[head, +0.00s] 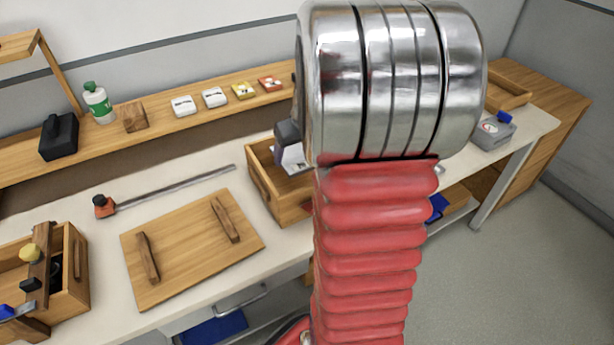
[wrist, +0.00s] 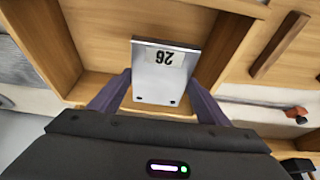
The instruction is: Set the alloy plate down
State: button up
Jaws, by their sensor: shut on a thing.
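The alloy plate is a flat silvery plate with a dark number label, upside down in the wrist view (wrist: 150,83). It also shows in the head view (head: 294,158). My gripper (wrist: 158,96) is shut on it, with one dark purple finger at each side edge. The plate is over or inside an open wooden box (head: 262,186), whose walls surround it in the wrist view (wrist: 42,38). I cannot tell whether the plate touches the box floor. In the head view my arm hides the box's right part and most of my gripper (head: 286,146).
A wooden board with two bars (head: 190,262) lies left of the box. A long rod with a red-orange end (head: 104,207) lies behind it. A wooden toolbox (head: 74,275) stands at far left. A back shelf holds a bottle (head: 98,104) and several small boxes. A grey device (head: 492,131) stands at right.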

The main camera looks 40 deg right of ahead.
aim_at(300, 165)
jog(key=shift+w, duration=0.1)
jog(key=shift+f, duration=3.05)
jog(key=shift+f, duration=1.9)
jog(key=o, duration=1.6)
jog(key=shift+a+f, duration=0.1)
jog(key=shift+v, duration=6.1)
